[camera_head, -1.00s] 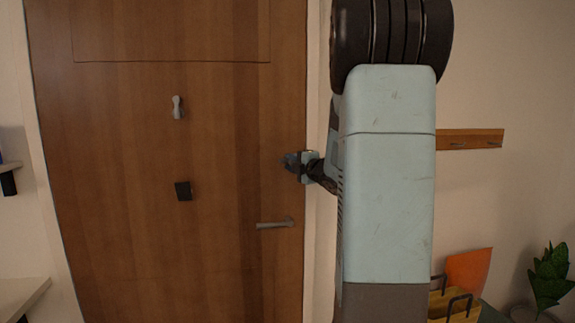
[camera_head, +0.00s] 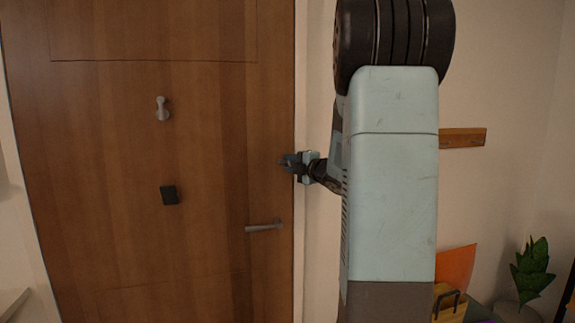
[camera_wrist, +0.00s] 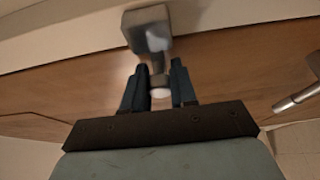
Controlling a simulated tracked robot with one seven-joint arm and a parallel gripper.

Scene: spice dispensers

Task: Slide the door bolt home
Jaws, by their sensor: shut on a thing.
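The brown wooden door (camera_head: 120,250) stands at the left in the head view. My gripper (camera_head: 287,163) is at its right edge, above the lever handle (camera_head: 264,227). In the wrist view my gripper (camera_wrist: 159,88) has its two dark blue fingers shut on the door bolt, whose pale round end (camera_wrist: 160,93) shows between the fingertips. A grey metal block (camera_wrist: 147,25) sits just beyond the fingers, at the pale frame. The fingers hide much of the bolt, so I cannot tell how far it reaches into the block.
The door also bears a grey hook (camera_head: 162,108) and a dark square plate (camera_head: 169,195). A wooden hook rail (camera_head: 465,138) is on the wall. An orange sheet (camera_head: 457,265) and a plant (camera_head: 533,272) stand low at the right.

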